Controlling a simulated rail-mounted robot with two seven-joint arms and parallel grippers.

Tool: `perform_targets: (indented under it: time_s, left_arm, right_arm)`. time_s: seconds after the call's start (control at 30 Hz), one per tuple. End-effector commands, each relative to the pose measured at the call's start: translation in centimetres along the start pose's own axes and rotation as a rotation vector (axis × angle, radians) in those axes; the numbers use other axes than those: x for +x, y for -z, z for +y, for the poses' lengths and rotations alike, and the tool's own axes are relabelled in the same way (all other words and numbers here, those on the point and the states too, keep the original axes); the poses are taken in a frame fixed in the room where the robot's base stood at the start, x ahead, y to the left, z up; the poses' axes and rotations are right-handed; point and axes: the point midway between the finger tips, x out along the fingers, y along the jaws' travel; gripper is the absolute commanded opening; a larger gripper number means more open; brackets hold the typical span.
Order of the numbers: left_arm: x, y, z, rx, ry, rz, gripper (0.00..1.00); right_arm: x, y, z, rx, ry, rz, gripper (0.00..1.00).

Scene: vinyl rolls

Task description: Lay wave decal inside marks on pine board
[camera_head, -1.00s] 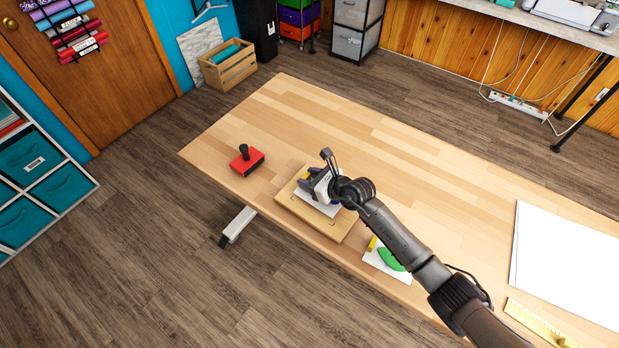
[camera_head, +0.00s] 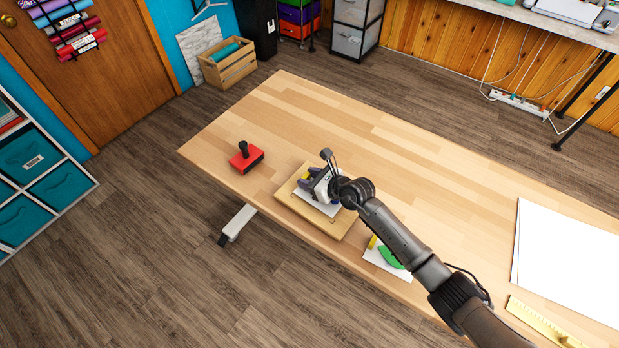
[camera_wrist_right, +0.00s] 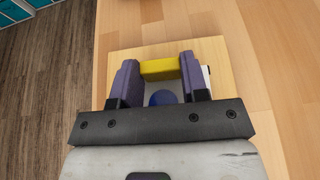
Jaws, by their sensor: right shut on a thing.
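The pine board (camera_head: 341,229) lies near the table's front edge. My right gripper (camera_head: 309,181) is over it, its purple fingers shut on the yellow tab (camera_wrist_right: 160,69) of the wave decal. The decal's white sheet (camera_head: 326,208) shows under the gripper, over the board; I cannot tell whether it touches the wood. In the right wrist view a blue shape (camera_wrist_right: 162,98) shows on the sheet between the fingers, mostly hidden by the gripper. The marks on the board are too small or covered to make out clearly. My left gripper is not in view.
A red block with a black handle (camera_head: 246,157) stands left of the board. A white sheet with a green shape (camera_head: 391,259) and yellow tab lies to the right, partly behind my arm. A large white sheet (camera_head: 565,262) and yellow ruler (camera_head: 540,326) lie farther right. The table's back is clear.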

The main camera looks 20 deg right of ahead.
Motion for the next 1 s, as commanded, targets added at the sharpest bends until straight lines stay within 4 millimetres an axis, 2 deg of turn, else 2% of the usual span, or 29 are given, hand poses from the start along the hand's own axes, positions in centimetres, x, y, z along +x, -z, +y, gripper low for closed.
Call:
perform_targets:
  time_s: [0.67,1.0]
  left_arm:
    - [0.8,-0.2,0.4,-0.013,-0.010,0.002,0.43]
    - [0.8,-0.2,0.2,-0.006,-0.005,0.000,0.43]
  right_arm:
    - [0.5,1.2,0.0,0.000,0.000,0.001,0.00]
    - [0.5,1.2,0.0,0.000,0.000,0.000,0.00]
